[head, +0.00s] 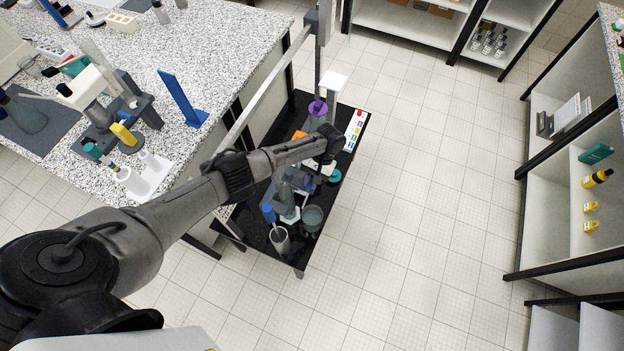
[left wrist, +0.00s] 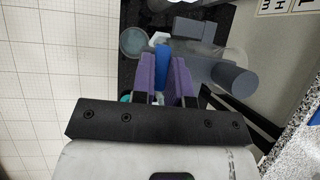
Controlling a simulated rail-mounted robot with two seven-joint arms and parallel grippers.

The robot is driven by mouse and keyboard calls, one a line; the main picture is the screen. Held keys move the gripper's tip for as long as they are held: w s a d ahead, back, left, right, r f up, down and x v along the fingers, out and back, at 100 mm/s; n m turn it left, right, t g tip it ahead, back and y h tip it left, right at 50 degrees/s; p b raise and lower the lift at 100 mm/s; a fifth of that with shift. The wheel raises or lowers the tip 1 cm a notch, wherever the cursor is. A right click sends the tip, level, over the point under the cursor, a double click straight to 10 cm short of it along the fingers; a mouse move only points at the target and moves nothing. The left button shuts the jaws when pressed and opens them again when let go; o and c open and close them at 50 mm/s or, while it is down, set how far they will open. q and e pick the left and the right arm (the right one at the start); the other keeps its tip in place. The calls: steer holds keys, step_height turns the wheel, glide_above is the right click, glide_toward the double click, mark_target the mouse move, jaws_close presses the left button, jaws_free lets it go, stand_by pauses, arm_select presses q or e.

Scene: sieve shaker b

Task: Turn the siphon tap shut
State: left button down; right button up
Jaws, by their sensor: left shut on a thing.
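My left gripper (head: 309,185) reaches down over the black lower shelf beside the speckled bench. In the left wrist view its purple fingers (left wrist: 163,78) are closed on a narrow blue handle (left wrist: 161,62), which looks like the siphon tap. The blue handle lies along the fingers, and its lower end is hidden between them. A clear vessel (left wrist: 199,58) is right beside the fingers. In the head view my arm and gripper cover most of the tap. My right gripper is in neither view.
On the black shelf (head: 345,165) stand a grey beaker (head: 280,239), a round dark cup (head: 312,217) and a purple-topped stand (head: 317,107). A grey cylinder (left wrist: 233,79) is close right of the fingers. The speckled bench (head: 225,60) rises at the left. The tiled floor at right is clear.

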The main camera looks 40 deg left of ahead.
arm_select(q)
steer(key=c, duration=1.1)
jaws_free()
steer(key=shift+s+a+f, duration=0.1)
steer(key=shift+s+f, duration=0.05)
steer(key=shift+s, duration=0.05)
steer(key=shift+w, duration=0.1)
steer(key=b+v, duration=0.1)
steer(key=v, duration=1.2)
steer(key=shift+w+r, duration=0.15)
steer(key=shift+r, duration=0.25)
